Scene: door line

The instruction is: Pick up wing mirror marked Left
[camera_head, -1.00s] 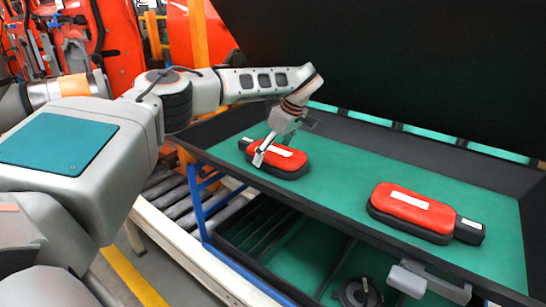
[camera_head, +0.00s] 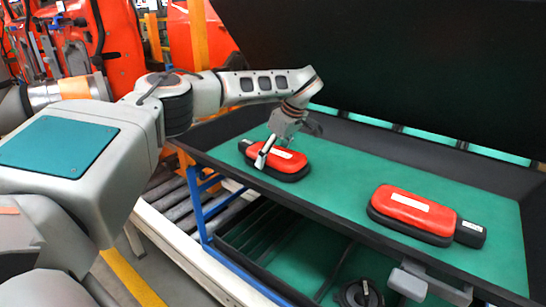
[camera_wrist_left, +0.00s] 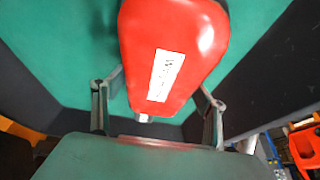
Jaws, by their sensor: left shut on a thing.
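A red wing mirror (camera_head: 290,162) with a black rim and a white label lies on the green shelf mat at the middle. My left gripper (camera_head: 268,150) is over it from above, shut on it. In the left wrist view the mirror (camera_wrist_left: 200,40) sits between the two fingers of the gripper (camera_wrist_left: 158,100); its label print is too small to read surely. A second red wing mirror (camera_head: 385,205), with a white label and a black stub at its right end, lies apart to the right. My right gripper does not show.
The green shelf (camera_head: 340,185) has a dark raised edge and is clear between the mirrors. A dark panel (camera_head: 400,70) rises behind. A grey bracket (camera_head: 408,282) sits at the front edge, above a lower green level. A blue frame and rollers stand at the left.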

